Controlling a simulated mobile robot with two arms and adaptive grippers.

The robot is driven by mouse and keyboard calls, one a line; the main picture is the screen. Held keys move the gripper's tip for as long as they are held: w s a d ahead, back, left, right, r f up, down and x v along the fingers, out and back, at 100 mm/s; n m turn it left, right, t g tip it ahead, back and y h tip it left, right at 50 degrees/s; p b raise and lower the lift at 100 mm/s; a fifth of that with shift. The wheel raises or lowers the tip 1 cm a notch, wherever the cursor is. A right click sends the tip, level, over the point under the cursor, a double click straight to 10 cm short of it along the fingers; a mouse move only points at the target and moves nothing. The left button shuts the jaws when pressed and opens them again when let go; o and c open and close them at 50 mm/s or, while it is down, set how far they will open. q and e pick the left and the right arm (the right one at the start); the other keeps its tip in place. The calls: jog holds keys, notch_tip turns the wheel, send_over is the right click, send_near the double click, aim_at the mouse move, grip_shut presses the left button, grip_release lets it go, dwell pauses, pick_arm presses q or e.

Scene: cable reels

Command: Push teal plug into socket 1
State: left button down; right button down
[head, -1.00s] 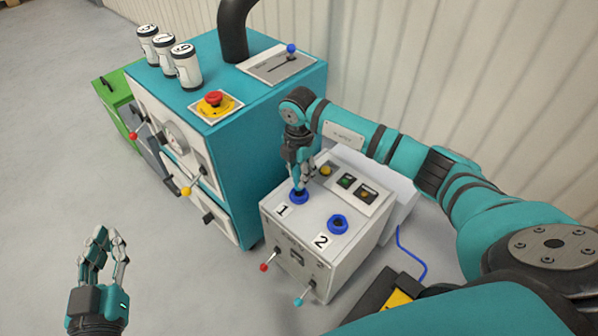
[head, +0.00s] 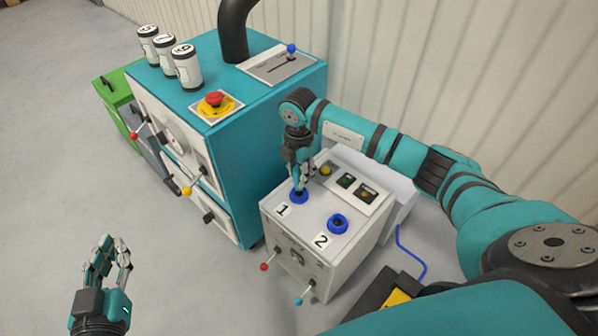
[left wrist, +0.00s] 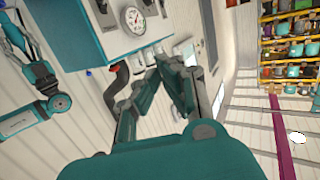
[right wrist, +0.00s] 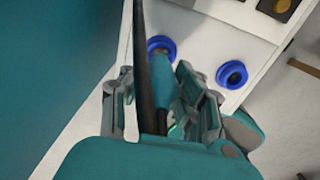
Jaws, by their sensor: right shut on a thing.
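My right gripper (head: 301,178) points down over socket 1 (head: 299,197), a blue ring beside the label 1 on the white box. In the right wrist view it is shut on the teal plug (right wrist: 166,80), whose far end meets the blue ring of socket 1 (right wrist: 160,44). How deep the plug sits in the ring is hidden. Socket 2 (head: 337,224) is a similar empty blue ring, and it also shows in the right wrist view (right wrist: 232,74). My left gripper (head: 115,246) is empty, off to the left above the floor, its fingers apart.
The white box (head: 310,262) has two levers on its front and buttons at its back. A tall teal cabinet (head: 262,140) with an emergency stop (head: 215,101) stands close on its left. A blue cable (head: 410,254) lies at its right. Open floor lies at left.

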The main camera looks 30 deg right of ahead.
dwell(0.5)
pick_arm(q)
jog(key=shift+s+a+f+g+y, duration=0.1)
jog(key=shift+s+f+g+y, duration=0.05)
jog(key=shift+f+g, duration=0.3)
jog(key=shift+s+a+f+g+y, duration=0.15)
jog(key=shift+f+g, duration=0.1)
jog(key=shift+f, duration=0.25)
jog(key=shift+w+d+r+t, duration=0.15)
jog(key=shift+d+r+t, duration=0.1)
jog(key=shift+r+t, duration=0.2)
pick_arm(e)
jog(key=shift+f, duration=0.3)
pick_arm(q)
jog(key=shift+w+r, duration=0.1)
jog(key=shift+r, duration=0.2)
pick_arm(e)
jog(key=shift+f, duration=0.1)
pick_arm(q)
jog(key=shift+d+r+t, duration=0.1)
jog(key=shift+r+t, duration=0.2)
jog(key=shift+t, duration=0.05)
pick_arm(e)
jog(key=shift+f, duration=0.15)
pick_arm(q)
jog(key=shift+w+d+r+t+h, duration=0.1)
jog(key=shift+w+r+t+h, duration=0.1)
jog(key=shift+r+t+h, duration=0.25)
pick_arm(e)
jog(key=shift+f, duration=0.2)
